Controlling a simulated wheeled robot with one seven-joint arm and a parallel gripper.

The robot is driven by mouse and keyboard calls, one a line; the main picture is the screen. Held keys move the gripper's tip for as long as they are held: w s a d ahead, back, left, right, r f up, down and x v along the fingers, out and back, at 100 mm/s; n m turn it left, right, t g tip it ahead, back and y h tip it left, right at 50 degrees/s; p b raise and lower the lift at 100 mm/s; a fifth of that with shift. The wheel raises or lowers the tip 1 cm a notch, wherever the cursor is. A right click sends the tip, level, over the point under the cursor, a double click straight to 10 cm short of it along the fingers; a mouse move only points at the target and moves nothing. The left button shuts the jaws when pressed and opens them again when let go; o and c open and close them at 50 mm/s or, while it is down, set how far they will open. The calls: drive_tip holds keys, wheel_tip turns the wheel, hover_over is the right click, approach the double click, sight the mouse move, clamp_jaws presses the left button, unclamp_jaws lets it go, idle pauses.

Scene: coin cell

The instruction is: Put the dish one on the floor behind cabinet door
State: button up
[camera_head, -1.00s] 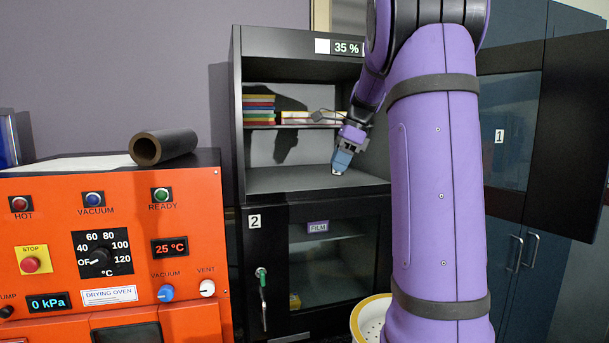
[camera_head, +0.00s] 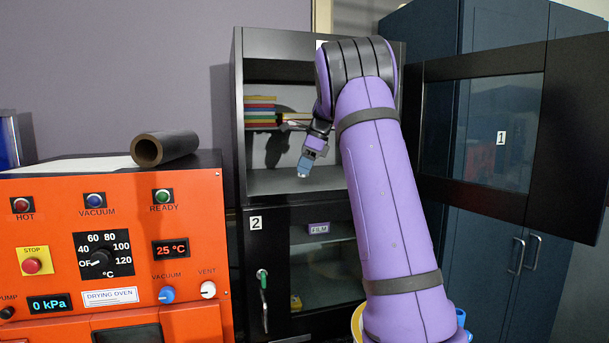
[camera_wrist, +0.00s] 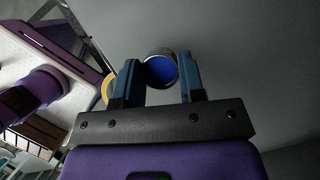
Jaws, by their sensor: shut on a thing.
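My gripper (camera_head: 304,168) is in front of the open upper compartment of the black cabinet (camera_head: 238,110), above its floor (camera_head: 270,182). In the wrist view its two blue fingers are shut on a small round dish (camera_wrist: 160,71) with a metallic rim and a blue inside. In the head view only a small pale bit of it shows at the fingertips. The upper cabinet door (camera_head: 535,130), marked 1, stands swung open to the right. The lower door (camera_head: 255,270), marked 2, is closed, with a green-handled lever.
Coloured flat boxes (camera_head: 260,112) lie on the cabinet's inner shelf. An orange drying oven (camera_head: 110,250) stands at the left with a dark tube (camera_head: 165,147) on top. A yellow-rimmed container (camera_head: 357,322) is low, partly behind my arm. A blue cabinet (camera_head: 500,250) stands at the right.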

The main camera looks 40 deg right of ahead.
drive_tip(key=shift+f, duration=1.2)
drive_tip(key=shift+f, duration=0.1)
drive_tip(key=o, duration=0.9)
